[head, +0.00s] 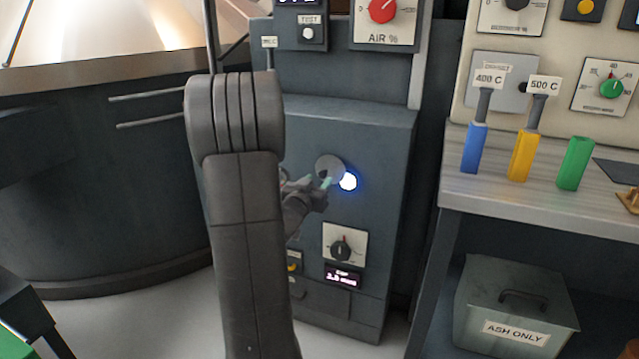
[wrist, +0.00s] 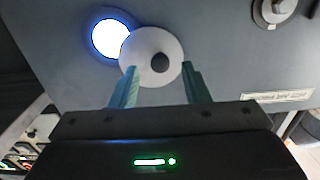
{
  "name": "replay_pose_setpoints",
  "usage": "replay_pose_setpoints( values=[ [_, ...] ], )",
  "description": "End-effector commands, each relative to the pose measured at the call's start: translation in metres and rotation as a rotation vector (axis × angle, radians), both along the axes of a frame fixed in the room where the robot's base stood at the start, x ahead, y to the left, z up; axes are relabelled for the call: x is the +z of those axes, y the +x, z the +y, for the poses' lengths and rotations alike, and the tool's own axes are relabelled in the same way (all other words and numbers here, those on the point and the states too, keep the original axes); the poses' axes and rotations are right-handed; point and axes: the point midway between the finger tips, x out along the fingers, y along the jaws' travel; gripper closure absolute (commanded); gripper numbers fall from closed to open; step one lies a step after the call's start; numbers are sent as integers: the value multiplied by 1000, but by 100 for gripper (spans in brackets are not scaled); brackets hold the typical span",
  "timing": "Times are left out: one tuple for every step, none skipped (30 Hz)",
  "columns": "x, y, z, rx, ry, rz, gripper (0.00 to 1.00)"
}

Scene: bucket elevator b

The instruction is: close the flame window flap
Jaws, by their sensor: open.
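The flame window (head: 348,181) glows bluish white on the front of a blue-grey cabinet. It also shows in the wrist view (wrist: 107,38). The flap is a round grey disc (head: 329,164) beside the window, overlapping only its edge, so most of the glow is uncovered. In the wrist view the flap (wrist: 143,44) has a dark round knob (wrist: 160,63). My gripper (head: 325,182) is at the flap. In the wrist view my gripper (wrist: 161,72) is open, its teal fingers apart on either side of the knob. Contact with the flap cannot be told.
Below the window is a dial (head: 341,250) with a small display under it. A bench (head: 540,198) with blue, yellow and green holders stands at the right, above an ash bin (head: 510,305). My arm hides the cabinet's left part. A curved dark vessel (head: 100,200) stands left.

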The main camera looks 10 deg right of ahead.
Motion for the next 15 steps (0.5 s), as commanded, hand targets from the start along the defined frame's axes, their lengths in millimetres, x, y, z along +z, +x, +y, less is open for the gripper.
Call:
replay_pose_setpoints(
  values=[
    [-1, 6, -5, -2, 0, -1, 58],
    [-1, 9, -6, -2, -1, -1, 58],
    [-1, 12, -8, -1, -1, -1, 58],
    [0, 14, -9, 0, -1, -1, 58],
    [0, 15, -10, 0, -1, 1, 58],
    [0, 17, -11, 0, -1, 1, 58],
    [0, 18, -12, 0, -1, 1, 58],
    [0, 18, -12, 0, -1, 1, 58],
    [0, 19, -13, 0, -1, 1, 58],
    [0, 19, -13, 0, -1, 1, 58],
    [0, 19, -13, 0, -1, 1, 58],
    [0, 19, -13, 0, -1, 1, 58],
    [0, 19, -13, 0, -1, 1, 58],
    [0, 19, -13, 0, -1, 1, 58],
    [0, 19, -13, 0, -1, 1, 58]
  ],
)
